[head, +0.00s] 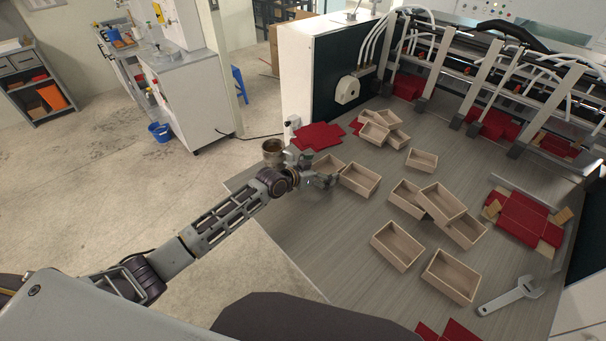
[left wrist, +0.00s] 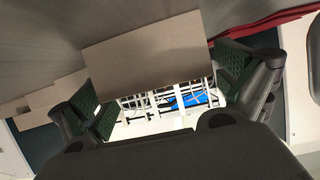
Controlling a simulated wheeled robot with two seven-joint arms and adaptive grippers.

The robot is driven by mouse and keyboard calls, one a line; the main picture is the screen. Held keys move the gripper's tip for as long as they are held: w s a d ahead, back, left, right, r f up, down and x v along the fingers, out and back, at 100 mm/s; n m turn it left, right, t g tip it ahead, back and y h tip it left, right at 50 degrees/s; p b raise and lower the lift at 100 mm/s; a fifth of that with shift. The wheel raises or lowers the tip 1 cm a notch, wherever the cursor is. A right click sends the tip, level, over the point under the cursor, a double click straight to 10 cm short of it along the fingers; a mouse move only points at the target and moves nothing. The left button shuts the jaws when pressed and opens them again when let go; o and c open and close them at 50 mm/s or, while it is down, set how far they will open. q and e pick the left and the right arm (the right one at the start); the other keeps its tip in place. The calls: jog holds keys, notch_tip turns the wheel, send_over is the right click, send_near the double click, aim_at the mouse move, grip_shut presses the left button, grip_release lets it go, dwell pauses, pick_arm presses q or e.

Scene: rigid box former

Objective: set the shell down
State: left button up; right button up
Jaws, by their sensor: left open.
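Several open, pale wooden box shells lie on the grey table. In the left wrist view, a tan shell wall (left wrist: 145,48) lies between and beyond the two spread fingers of the left gripper (left wrist: 165,95). I cannot tell whether the fingers touch it. A second tan piece (left wrist: 45,100) shows at the left there. My right gripper is not in view.
More shells (head: 397,245) crowd the table's middle, some leaning on others (head: 441,202). Red blanks (head: 318,136) lie at the back left and right (head: 523,217). A wrench (head: 515,293) lies at the front right. Machine rails line the back.

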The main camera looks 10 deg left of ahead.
pick_arm(q)
jog(key=shift+b+v, duration=0.45)
jog(key=shift+v, duration=5.2)
